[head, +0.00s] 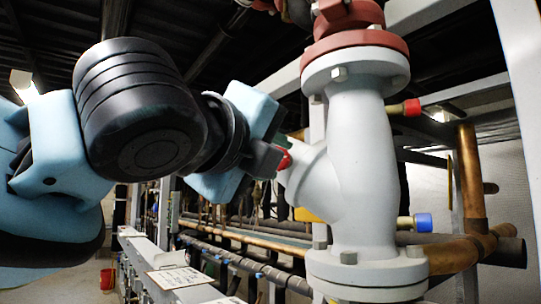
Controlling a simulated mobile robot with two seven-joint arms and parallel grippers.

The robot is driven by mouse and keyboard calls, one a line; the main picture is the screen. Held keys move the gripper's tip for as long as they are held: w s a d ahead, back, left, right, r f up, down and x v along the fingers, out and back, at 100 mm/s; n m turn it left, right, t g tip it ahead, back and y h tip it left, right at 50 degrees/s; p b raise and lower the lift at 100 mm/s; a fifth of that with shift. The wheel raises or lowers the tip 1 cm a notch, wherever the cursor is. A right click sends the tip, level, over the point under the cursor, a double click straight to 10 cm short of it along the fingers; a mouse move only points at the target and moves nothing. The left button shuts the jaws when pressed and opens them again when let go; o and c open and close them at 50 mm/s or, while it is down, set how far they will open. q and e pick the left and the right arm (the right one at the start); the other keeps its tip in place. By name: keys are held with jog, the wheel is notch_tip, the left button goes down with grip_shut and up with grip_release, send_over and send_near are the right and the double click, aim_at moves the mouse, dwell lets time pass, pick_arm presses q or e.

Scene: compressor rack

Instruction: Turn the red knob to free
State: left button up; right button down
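My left arm comes in from the left, and my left gripper (275,158) is at the left side of the large grey valve body (362,150). A small red part (284,159), possibly the red knob, shows at the gripper's fingertips, beside the valve's side branch. It is mostly hidden by the fingers, so I cannot tell whether they are closed on it. Another red knob-like cap (412,107) sits on a brass stem at the valve's upper right, apart from the gripper. My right gripper is not in view.
A blue cap (424,222) on a brass stem sticks out at the valve's lower right. A red flange (355,43) tops the valve. Copper pipes (472,180) stand on the right. Long pipes (245,237) run behind, and a red bucket (107,279) stands on the floor.

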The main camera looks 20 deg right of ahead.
pick_arm(q)
jog(key=shift+n, duration=8.6)
jog(key=o, duration=1)
jog(key=shift+c, duration=0.2)
jog(key=v, duration=0.8)
jog(key=shift+w, duration=0.2)
